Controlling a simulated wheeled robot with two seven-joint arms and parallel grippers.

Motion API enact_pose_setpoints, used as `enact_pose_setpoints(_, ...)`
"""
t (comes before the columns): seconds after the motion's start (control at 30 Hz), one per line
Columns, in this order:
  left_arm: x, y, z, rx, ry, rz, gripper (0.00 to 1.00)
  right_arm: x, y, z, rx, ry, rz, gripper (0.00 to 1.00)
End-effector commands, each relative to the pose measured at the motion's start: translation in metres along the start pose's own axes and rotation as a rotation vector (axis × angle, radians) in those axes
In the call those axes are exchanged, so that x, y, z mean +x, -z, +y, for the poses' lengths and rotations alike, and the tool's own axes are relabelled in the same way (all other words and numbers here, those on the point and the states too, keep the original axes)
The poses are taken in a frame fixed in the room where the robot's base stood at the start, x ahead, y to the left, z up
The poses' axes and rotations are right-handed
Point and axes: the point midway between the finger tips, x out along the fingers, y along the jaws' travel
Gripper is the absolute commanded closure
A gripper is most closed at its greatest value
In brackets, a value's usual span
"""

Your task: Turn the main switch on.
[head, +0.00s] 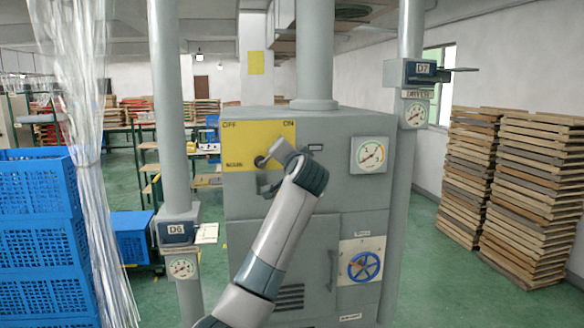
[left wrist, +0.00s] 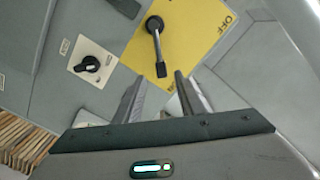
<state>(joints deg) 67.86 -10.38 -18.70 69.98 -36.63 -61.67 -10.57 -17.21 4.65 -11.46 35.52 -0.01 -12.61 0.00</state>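The main switch is a black lever on a yellow plate (head: 240,147) marked OFF at top left and ON at top right, on a grey cabinet (head: 330,128). In the left wrist view the lever (left wrist: 157,45) hangs down from its pivot on the plate (left wrist: 195,25), with the word OFF to its right. My left gripper (head: 268,172) is in front of the plate, partly hiding the lever and the plate's right side. In the left wrist view its fingers (left wrist: 160,82) are apart, with the lever's end near the gap between their tips. My right gripper is out of view.
A black knob on a pale plate (left wrist: 90,62) is beside the yellow plate. A gauge (head: 369,155) and a blue handwheel (head: 364,266) are on the cabinet. Pipes flank it. Blue crates (head: 40,240) stand left, wooden tray stacks (head: 535,195) right.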

Motion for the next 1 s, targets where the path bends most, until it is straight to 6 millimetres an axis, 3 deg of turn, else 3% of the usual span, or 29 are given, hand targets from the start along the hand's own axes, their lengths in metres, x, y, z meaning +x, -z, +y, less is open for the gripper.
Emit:
enact_pose_setpoints(0.3, -0.055, -0.001, 0.003, -0.001, 0.001, 0.004, 0.64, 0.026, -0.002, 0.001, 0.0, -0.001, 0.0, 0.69)
enact_pose_setpoints(0.5, -0.078, 0.0, 0.001, 0.001, 0.001, 0.002, 0.64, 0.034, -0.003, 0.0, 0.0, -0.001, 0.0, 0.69)
enact_pose_setpoints(1.0, -0.084, 0.0, 0.0, 0.002, 0.001, 0.0, 0.64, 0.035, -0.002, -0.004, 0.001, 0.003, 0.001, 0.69)
